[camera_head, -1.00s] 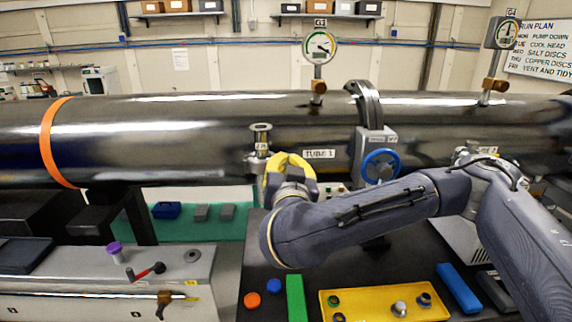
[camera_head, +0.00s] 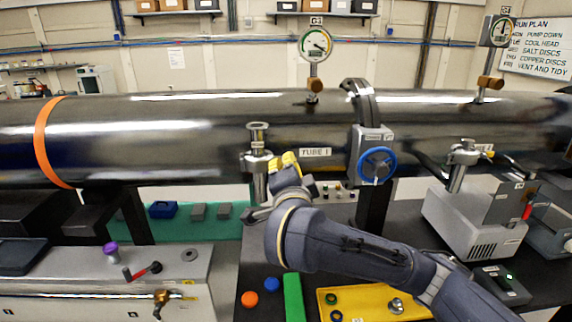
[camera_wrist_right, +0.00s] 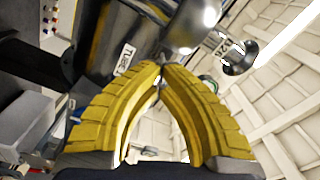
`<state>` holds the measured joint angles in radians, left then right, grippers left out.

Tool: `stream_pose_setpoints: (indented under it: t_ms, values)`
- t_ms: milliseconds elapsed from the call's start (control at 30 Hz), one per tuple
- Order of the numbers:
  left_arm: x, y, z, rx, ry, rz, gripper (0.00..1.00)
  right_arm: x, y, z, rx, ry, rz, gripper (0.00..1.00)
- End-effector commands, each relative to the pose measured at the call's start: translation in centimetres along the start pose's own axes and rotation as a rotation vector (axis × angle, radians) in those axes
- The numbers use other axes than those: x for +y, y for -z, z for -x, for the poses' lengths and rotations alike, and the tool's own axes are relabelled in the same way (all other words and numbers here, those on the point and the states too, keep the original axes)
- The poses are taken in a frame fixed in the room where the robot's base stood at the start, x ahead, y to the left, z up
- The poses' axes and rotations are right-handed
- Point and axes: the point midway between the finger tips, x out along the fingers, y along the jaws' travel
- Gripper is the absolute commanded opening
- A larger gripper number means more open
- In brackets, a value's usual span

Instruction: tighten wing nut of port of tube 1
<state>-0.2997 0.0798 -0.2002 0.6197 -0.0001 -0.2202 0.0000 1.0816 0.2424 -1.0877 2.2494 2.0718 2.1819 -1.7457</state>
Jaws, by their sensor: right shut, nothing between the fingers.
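Tube 1 is the long dark polished cylinder (camera_head: 210,140) across the head view, with a "TUBE 1" label (camera_head: 315,152); the label also shows turned in the wrist view (camera_wrist_right: 125,58). Its metal port (camera_head: 257,158) stands at the tube's front, left of the label. I cannot make out the wing nut clearly on it. My right gripper (camera_head: 286,160) is just right of the port, its yellow fingers partly hidden by its own wrist. In the wrist view the fingertips (camera_wrist_right: 162,68) meet with nothing between them, close below a shiny rounded metal part (camera_wrist_right: 190,24). My left gripper is out of view.
A blue handwheel valve (camera_head: 377,164) is right of the label. A gauge (camera_head: 315,45) rises above the tube. Below are a yellow tray (camera_head: 365,300), a green block (camera_head: 295,297) and orange (camera_head: 250,299) and blue (camera_head: 272,284) caps. A grey pump unit (camera_head: 470,220) stands right.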

Motion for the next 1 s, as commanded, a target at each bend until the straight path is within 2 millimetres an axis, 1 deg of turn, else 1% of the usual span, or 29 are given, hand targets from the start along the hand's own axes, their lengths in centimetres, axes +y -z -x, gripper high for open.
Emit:
stream_pose_setpoints:
  t_ms: [600, 800, 1000]
  values:
    - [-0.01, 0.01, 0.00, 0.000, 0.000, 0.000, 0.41, 0.71, -0.34, 0.04, -0.002, -0.003, -0.583, 0.00]
    - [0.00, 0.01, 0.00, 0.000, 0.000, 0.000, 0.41, 0.81, -0.41, 0.04, -0.002, -0.003, -0.752, 0.00]
    - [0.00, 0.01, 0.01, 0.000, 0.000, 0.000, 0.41, 0.87, -0.50, 0.04, -0.002, -0.001, -0.882, 0.00]
